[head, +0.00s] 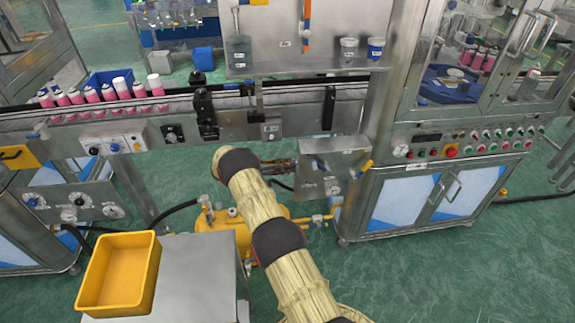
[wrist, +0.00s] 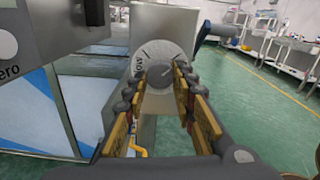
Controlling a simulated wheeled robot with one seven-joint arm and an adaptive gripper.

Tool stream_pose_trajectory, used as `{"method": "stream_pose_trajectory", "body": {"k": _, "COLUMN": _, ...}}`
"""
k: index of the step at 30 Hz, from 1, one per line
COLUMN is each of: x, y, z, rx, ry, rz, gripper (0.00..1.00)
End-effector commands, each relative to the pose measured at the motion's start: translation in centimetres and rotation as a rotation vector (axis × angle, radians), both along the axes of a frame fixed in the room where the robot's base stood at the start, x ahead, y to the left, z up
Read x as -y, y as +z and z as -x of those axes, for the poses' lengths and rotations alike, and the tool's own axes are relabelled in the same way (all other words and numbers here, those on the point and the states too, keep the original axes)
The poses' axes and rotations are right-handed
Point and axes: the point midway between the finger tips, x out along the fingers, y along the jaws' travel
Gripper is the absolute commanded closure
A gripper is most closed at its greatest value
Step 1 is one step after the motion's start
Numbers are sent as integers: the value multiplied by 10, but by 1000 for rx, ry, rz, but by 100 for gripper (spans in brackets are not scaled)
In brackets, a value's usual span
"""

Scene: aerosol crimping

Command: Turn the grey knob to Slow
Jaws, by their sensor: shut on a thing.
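The grey knob (wrist: 160,77) sits on a pale round dial plate (wrist: 153,58) in the wrist view. The plate carries tick marks and lettering at its left that looks like Slow turned around. My gripper (wrist: 166,88) has its two yellow-padded fingers on either side of the knob, shut on it. The fingers cover part of the knob, so its exact pointer direction is hard to read. In the head view my gripper (head: 285,167) is beside the left of a small steel box (head: 335,155) under the conveyor; the knob cannot be made out there.
A yellow lever (head: 367,166) sticks out at the box's right. The conveyor (head: 230,118) with pink cans (head: 110,92) runs above. A yellow bin (head: 118,272) stands on a steel stand at lower left. The floor at lower right is clear.

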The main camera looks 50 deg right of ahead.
Motion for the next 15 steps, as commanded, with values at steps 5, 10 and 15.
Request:
{"method": "stream_pose_trajectory", "body": {"k": 5, "x": 0, "y": 0, "z": 0, "rx": -53, "ry": 1, "rz": -45, "gripper": 99}}
{"method": "stream_pose_trajectory", "body": {"k": 10, "x": 0, "y": 2, "z": 0, "rx": -143, "ry": 1, "rz": -121, "gripper": 99}}
{"method": "stream_pose_trajectory", "body": {"k": 15, "x": -1, "y": 1, "z": 1, "rx": -262, "ry": 1, "rz": -221, "gripper": 99}}
